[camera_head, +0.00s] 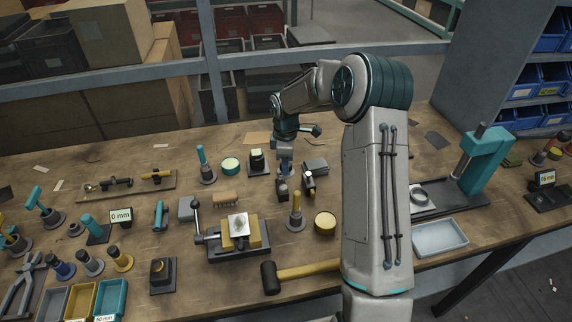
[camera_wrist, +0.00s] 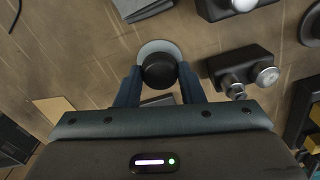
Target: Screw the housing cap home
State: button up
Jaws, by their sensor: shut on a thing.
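In the wrist view, a round black cap (camera_wrist: 159,70) sits between the two blue-grey fingers of my gripper (camera_wrist: 160,82). The fingers are shut on its sides. A pale grey disc (camera_wrist: 158,47) shows behind the cap, partly covered by it; I cannot tell whether they touch or how the threads stand. In the head view, my gripper (camera_head: 285,170) points down at the middle of the bench, low over the top. The cap and what is under it are too small and hidden there to tell apart.
A dark block with metal cylinders (camera_wrist: 245,78) stands close beside the gripper. A vise (camera_head: 236,232) with a yellow block, a yellow-handled mallet (camera_head: 300,271) and a teal press (camera_head: 484,160) are on the wooden bench (camera_head: 130,205). Many small tools crowd the left side.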

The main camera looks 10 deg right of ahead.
jog(key=shift+r, duration=0.1)
notch_tip(320, 180, up, 4)
jog(key=shift+d+r, duration=0.1)
jog(key=s+d+r+b, duration=0.1)
jog(key=s+d+r, duration=0.5)
jog(key=d, duration=0.3)
jog(key=w+a+r+m+p, duration=0.1)
jog(key=w+a+m+p, duration=0.2)
jog(key=a+p, duration=0.4)
jog(key=w+a+r+m+p, duration=0.1)
jog(key=w+a+m+p, duration=0.2)
jog(key=w+a+p, duration=0.3)
jog(key=a+p, duration=0.1)
jog(key=a, duration=0.3)
jog(key=shift+w+a+p, duration=0.3)
jog(key=shift+a, duration=0.05)
jog(key=shift+f, duration=0.15)
jog(key=shift+f+b, duration=1.95)
jog(key=shift+f, duration=0.55)
